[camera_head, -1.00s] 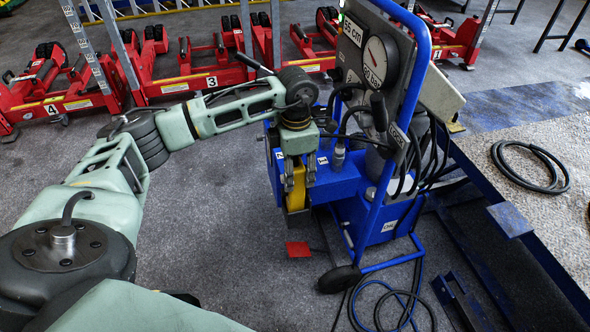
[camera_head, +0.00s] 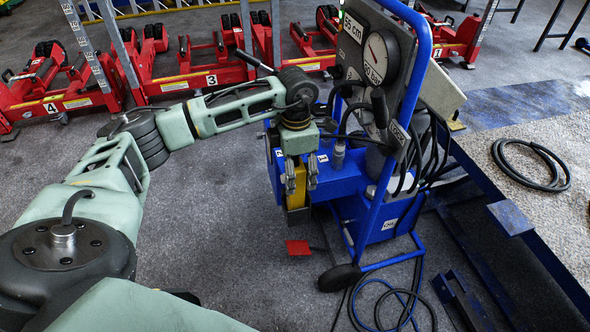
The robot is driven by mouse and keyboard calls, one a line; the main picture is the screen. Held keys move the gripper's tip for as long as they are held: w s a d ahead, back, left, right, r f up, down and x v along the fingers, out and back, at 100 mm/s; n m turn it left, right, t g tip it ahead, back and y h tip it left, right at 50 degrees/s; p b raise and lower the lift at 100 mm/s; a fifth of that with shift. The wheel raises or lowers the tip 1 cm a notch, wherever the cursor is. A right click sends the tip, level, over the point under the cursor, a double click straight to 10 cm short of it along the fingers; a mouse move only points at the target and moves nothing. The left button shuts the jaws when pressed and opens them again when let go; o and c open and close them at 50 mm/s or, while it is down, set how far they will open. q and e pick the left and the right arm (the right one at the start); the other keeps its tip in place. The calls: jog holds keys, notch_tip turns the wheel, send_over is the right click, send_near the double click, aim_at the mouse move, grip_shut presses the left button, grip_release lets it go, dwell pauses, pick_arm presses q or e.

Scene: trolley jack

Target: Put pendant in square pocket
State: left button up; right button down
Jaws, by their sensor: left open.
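A yellow block-shaped thing (camera_head: 299,188), likely the pendant, stands upright at the left front of the blue trolley unit (camera_head: 345,181). My left gripper (camera_head: 301,184) points down over it, with one finger on each side. Its fingers are open, and I cannot tell whether either touches the yellow thing. A dark grey part shows below the yellow thing. The square pocket cannot be made out clearly; the gripper and the blue housing hide much of that area. My right gripper is not in view.
The trolley carries a gauge panel (camera_head: 381,58), a blue frame and hanging black hoses. A red plate (camera_head: 298,247) lies on the floor. Blue and black cables lie in front. A platform with a black cable loop (camera_head: 530,166) is at right. Red numbered jacks (camera_head: 205,75) line the back.

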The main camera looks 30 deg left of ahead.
pick_arm(q)
jog(key=shift+a, duration=0.1)
notch_tip(320, 180, up, 7)
jog(key=shift+f, duration=0.2)
jog(key=shift+s+r, duration=0.1)
jog(key=shift+r, duration=0.45)
jog(key=shift+f, duration=0.35)
notch_tip(320, 180, down, 7)
jog(key=shift+f, duration=0.2)
jog(key=shift+r+p, duration=0.3)
jog(key=shift+r, duration=0.15)
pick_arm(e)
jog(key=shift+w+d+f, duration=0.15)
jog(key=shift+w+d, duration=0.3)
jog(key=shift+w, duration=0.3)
